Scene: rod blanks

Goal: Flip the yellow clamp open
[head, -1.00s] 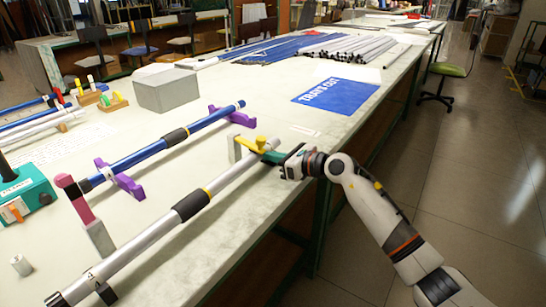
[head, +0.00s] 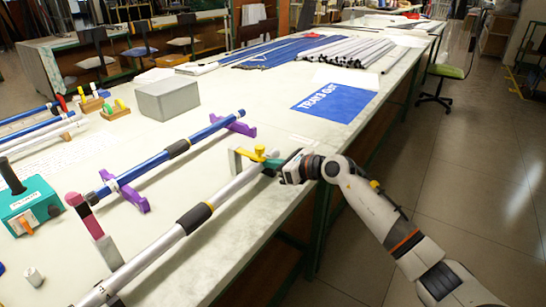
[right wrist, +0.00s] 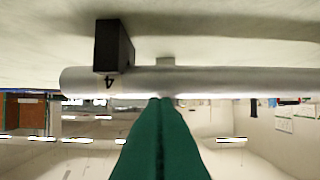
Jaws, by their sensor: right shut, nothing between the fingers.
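The yellow clamp (head: 258,153) is at the far end of the silver rod (head: 228,192), beside a pale upright block (head: 235,161). Its yellow arm lies low across the rod, not upright. My right gripper (head: 275,162) has green fingers, shut and empty, close at the right side of the clamp; I cannot tell whether they touch it. The yellow part is not visible there. My left gripper is out of view.
A pink-topped clamp (head: 83,210) stands upright at the rod's near end. A blue rod (head: 145,167) rests on purple supports (head: 133,194) to the left. A grey box (head: 167,98) and a blue mat (head: 333,103) lie farther back. The bench's right edge is close to my arm.

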